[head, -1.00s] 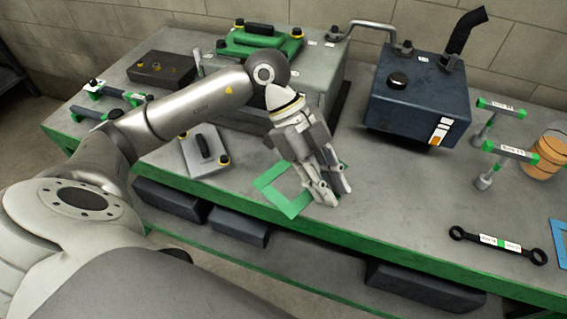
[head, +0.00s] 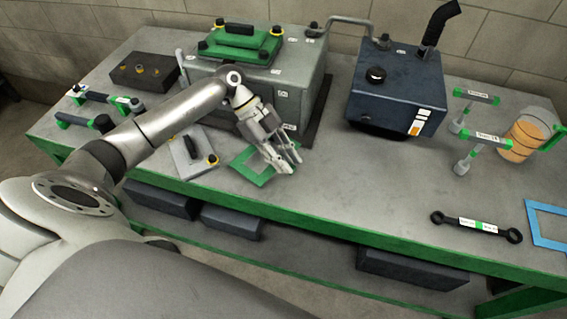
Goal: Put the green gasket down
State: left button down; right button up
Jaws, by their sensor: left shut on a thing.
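The green gasket (head: 244,176) is a flat rectangular frame over the front part of the bench, close to the engine block. My left gripper (head: 284,168) is shut on its right side, and the fingers hide part of that side. The gasket looks roughly level and low over the bench top. I cannot tell whether it touches the surface. My right gripper is not in view.
A grey plate with a black handle (head: 192,149) lies just left of the gasket. The grey engine block (head: 290,91) stands behind it. A dark blue tank (head: 396,92), black link bar (head: 476,226) and blue gasket (head: 546,239) are further right. Bench between is clear.

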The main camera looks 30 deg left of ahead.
pick_arm(q)
jog(key=shift+w+a+f, duration=0.15)
jog(key=shift+a+f, duration=0.05)
notch_tip(320, 180, down, 2)
jog(key=shift+f+p, duration=0.1)
jog(key=shift+p, duration=0.65)
jog(key=shift+f, duration=0.55)
jog(key=shift+f, duration=0.1)
jog(key=shift+f, duration=0.4)
jog(key=c, duration=1.3)
grip_release()
